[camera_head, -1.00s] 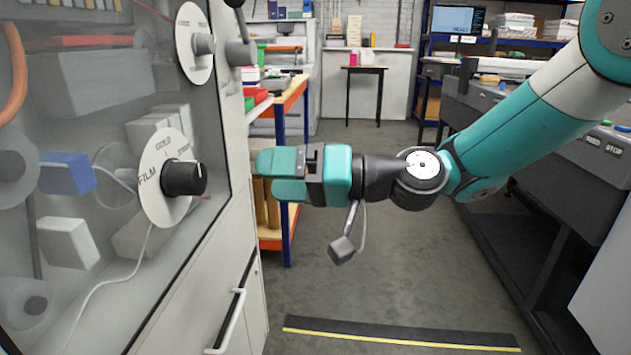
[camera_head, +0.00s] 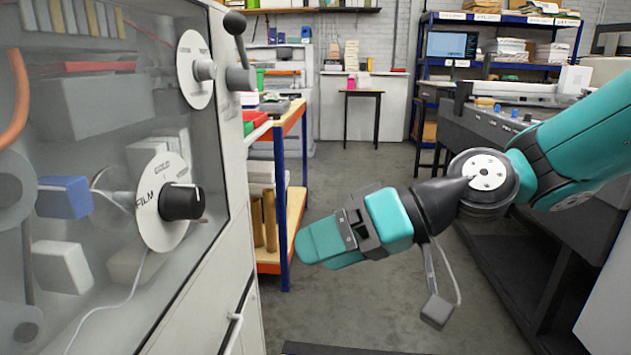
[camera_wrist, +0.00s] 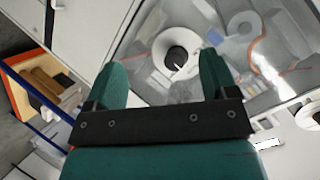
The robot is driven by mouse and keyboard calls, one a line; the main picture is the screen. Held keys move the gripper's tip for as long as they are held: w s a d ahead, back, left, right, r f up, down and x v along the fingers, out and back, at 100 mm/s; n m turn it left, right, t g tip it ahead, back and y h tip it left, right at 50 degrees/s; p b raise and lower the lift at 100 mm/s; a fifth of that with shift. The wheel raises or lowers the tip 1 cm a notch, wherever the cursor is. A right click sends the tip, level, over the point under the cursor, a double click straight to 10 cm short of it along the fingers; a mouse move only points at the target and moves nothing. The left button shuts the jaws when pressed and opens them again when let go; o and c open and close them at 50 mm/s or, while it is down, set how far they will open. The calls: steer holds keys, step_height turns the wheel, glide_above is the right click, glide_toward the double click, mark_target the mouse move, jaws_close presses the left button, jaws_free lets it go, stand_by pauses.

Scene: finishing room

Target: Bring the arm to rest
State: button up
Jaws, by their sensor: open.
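My gripper (camera_head: 318,243) is teal with dark joints. In the head view it hangs in free air in the middle, right of the machine cabinet, pointing left and slightly down. In the wrist view its two teal fingers (camera_wrist: 162,82) stand apart with nothing between them. The black knob (camera_head: 182,202) on a white dial marked FILM is on the cabinet's front, left of the gripper and apart from it. The knob also shows in the wrist view (camera_wrist: 176,58), beyond the fingers.
The cabinet's clear window (camera_head: 100,120), upper white dial (camera_head: 194,70) and black-knobbed lever (camera_head: 236,40) are at left. An orange-edged shelf unit (camera_head: 283,130) stands behind the gripper. A grey machine (camera_head: 480,130) is at right. Open floor (camera_head: 370,175) lies between.

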steer(key=s+d+f+m+h+p, duration=0.2)
steer(key=s+d+f+h, duration=0.1)
steer(key=s+d+h, duration=0.8)
step_height(320, 180, up, 18)
steer(key=s+d+y+p, duration=0.1)
steer(key=d+y+p, duration=0.1)
steer(key=p, duration=1.6)
steer(key=shift+d, duration=0.25)
steer(key=shift+s, duration=0.1)
steer(key=shift+c, duration=0.4)
